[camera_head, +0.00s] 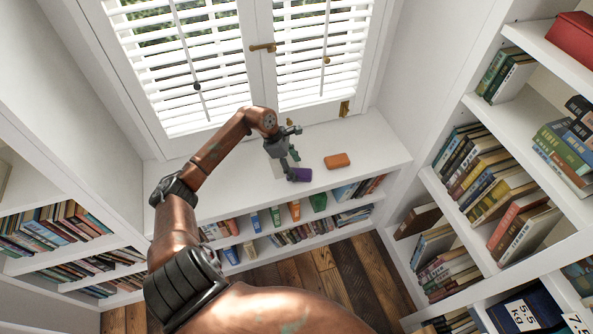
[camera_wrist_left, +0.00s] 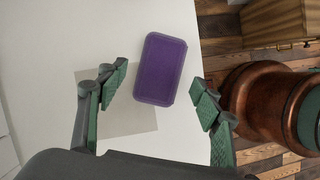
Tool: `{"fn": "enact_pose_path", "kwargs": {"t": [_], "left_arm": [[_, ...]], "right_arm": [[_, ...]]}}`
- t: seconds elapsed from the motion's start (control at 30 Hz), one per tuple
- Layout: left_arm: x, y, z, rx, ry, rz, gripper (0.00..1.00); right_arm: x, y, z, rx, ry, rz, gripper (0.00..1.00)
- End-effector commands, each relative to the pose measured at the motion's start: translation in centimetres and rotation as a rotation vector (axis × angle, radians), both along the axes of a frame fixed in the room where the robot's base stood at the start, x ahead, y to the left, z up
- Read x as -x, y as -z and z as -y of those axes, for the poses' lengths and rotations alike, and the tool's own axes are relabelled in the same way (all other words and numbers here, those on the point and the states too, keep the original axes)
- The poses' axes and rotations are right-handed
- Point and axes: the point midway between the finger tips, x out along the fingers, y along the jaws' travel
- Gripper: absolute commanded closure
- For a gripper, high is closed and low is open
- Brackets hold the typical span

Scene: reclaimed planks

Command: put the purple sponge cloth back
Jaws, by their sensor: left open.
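The purple sponge cloth (camera_head: 301,175) lies flat on the white window shelf (camera_head: 375,145), near its front edge. My left gripper (camera_head: 290,163) is over the shelf beside it. In the left wrist view, the purple sponge cloth (camera_wrist_left: 162,66) shows beyond and between the green fingertips of my left gripper (camera_wrist_left: 158,82). The jaws are open and hold nothing. The gap in height between fingertips and cloth is hard to tell. A light grey square (camera_wrist_left: 134,122) lies flat on the shelf beside the cloth, partly seen past the fingers. My right gripper does not show.
An orange block (camera_head: 337,161) lies on the shelf to the right of the cloth. The shuttered window (camera_head: 220,62) stands behind, with brass handles. Bookcases (camera_head: 490,185) flank both sides, and books fill shelves below. Bare shelf lies right of the orange block.

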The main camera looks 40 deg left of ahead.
Motion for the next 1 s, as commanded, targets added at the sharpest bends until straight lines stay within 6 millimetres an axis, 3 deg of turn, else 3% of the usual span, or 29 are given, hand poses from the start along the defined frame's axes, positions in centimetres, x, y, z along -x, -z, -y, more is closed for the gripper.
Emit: {"fn": "enact_pose_path", "kwargs": {"t": [0.2,0.4,0.6,1.0], "left_arm": [[1.3,-4.7,-1.6,-0.005,0.0,0.0,0.4],[2.0,-7.4,-2.5,-0.002,0.0,-0.001,0.4],[2.3,-8.4,-2.7,0.0,-0.001,-0.002,0.4],[2.3,-8.4,-2.7,0.001,0.0,-0.001,0.4]], "right_arm": [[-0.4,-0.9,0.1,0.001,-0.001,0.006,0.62],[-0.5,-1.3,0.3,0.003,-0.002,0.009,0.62],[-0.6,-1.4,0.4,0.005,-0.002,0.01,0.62],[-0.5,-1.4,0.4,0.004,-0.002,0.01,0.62]]}}
